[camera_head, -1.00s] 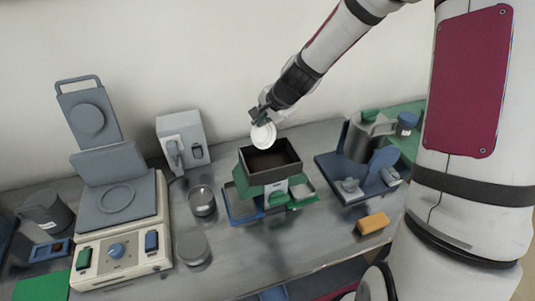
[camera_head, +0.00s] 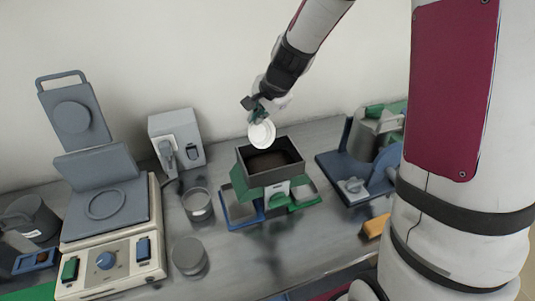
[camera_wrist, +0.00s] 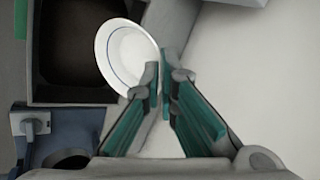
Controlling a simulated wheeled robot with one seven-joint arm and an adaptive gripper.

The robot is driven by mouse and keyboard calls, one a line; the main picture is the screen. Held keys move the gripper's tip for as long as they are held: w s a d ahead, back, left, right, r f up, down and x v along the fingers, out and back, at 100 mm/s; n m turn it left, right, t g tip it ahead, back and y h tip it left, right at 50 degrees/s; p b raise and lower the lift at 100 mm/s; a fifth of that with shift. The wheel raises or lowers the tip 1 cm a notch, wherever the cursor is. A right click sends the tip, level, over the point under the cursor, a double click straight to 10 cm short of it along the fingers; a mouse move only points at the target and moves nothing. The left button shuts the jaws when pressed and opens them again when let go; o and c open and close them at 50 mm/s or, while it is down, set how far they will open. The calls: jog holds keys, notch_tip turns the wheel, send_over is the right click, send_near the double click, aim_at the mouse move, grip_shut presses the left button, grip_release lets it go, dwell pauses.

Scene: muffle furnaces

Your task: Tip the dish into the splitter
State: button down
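In the wrist view, the fingertips (camera_wrist: 159,78) are closed on the rim of the dish (camera_wrist: 122,47), whose visible inner face looks empty. The splitter has a dark square hopper on a green body, with a blue-edged tray (camera_head: 240,224) and a green-edged tray (camera_head: 305,204) at its sides. Brown material shows inside the hopper (camera_wrist: 80,50).
A balance-like device with a raised lid (camera_head: 105,255) stands left. Metal cups (camera_head: 197,207) and (camera_head: 188,258) stand between it and the splitter. A grey box device (camera_head: 178,140) is behind.

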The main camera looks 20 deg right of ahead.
jog(key=shift+w+a, duration=0.1)
jog(key=shift+w, duration=0.1)
jog(key=shift+r+g+p, duration=0.1)
jog(key=shift+g+p, duration=0.2)
jog(key=shift+p, duration=0.3)
jog(key=shift+a, duration=0.1)
jog(key=shift+w+g+p, duration=0.15)
jog(key=shift+g+p, duration=0.15)
jog(key=shift+p, duration=0.2)
jog(key=shift+w+a+f+g+h, duration=0.15)
jog(key=shift+w+f+g+h, duration=0.25)
jog(key=shift+w+f+g, duration=0.25)
jog(key=shift+s+r, duration=0.1)
jog(key=shift+r, duration=0.05)
